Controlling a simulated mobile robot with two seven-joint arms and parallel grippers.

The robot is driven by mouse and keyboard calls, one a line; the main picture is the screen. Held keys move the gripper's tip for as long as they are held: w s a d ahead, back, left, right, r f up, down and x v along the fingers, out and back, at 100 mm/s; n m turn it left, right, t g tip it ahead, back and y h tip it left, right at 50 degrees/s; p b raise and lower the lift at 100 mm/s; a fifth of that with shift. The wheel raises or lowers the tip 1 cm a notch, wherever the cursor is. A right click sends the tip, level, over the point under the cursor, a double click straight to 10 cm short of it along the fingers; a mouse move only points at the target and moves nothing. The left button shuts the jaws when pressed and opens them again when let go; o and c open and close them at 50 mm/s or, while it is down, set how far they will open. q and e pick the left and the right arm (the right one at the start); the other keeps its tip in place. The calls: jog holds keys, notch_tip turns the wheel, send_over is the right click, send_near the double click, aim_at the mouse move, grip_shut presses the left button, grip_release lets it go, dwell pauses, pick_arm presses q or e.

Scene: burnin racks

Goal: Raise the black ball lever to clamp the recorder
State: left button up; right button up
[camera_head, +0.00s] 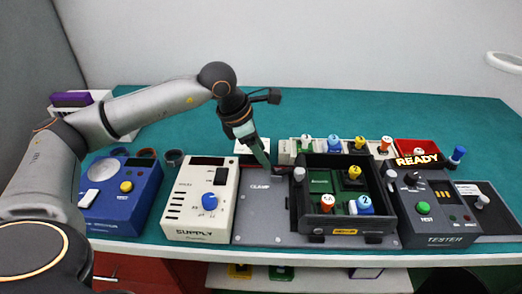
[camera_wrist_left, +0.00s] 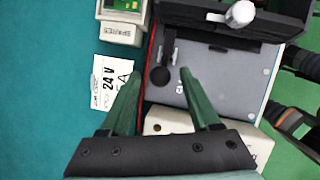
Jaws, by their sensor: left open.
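The grey plate marked CLAMP (camera_head: 262,205) lies flat at the table's middle. In the left wrist view, the lever's black ball (camera_wrist_left: 160,76) and a dark bar (camera_wrist_left: 168,47) show on the plate (camera_wrist_left: 205,85). In the head view my gripper hides the ball. The black box (camera_head: 344,226) on the plate appears to be the recorder; its side shows in the wrist view (camera_wrist_left: 210,14). My left gripper (camera_head: 266,168) points down at the plate's back left corner. Its open fingertips (camera_wrist_left: 158,76) appear on either side of the ball; contact cannot be told. My right gripper is out of view.
The cream SUPPLY box (camera_head: 200,205) stands close left of the plate, the blue box (camera_head: 122,200) beyond it. The dark TESTER (camera_head: 436,215) stands to the right, lit READY. Green table is clear further back.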

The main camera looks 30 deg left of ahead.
pick_arm(q)
grip_shut()
dwell(0.6)
dwell(0.9)
